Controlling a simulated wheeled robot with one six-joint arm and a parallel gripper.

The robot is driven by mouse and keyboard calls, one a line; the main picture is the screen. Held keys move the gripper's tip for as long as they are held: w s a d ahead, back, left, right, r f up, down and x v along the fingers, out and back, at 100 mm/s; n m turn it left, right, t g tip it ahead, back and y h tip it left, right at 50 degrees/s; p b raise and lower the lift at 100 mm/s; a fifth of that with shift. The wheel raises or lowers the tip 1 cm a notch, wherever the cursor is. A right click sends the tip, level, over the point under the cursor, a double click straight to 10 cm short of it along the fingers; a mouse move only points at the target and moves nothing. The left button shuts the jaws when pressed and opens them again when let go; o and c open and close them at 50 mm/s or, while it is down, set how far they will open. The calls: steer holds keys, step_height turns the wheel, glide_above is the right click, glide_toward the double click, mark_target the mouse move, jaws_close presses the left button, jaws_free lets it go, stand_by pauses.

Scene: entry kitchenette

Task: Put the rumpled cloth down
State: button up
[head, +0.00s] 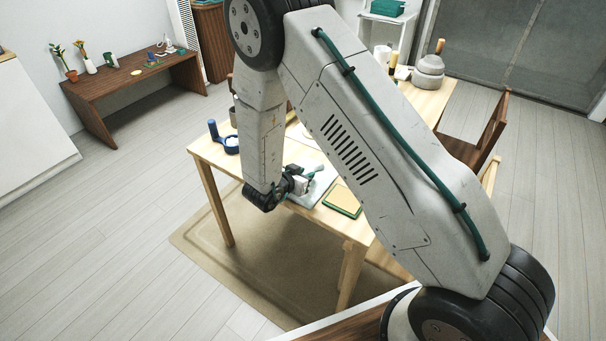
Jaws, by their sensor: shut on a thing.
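My gripper (303,184) is low over the near edge of the light wooden table (273,166), pointing to the right. It is small in the head view and partly hidden by its own wrist. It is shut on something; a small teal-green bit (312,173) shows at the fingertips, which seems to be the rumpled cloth. A pale grey flat board or mat (321,186) lies on the table beneath the fingertips. I cannot tell whether the cloth touches it.
A green-rimmed tan flat item (342,199) lies to the right of the gripper. A blue item (229,142) stands at the table's left corner. A grey stone-like pot (428,72) is at the far end. A brown bench (130,85) with plants stands at the back left.

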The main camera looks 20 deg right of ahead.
steer(key=o, duration=1)
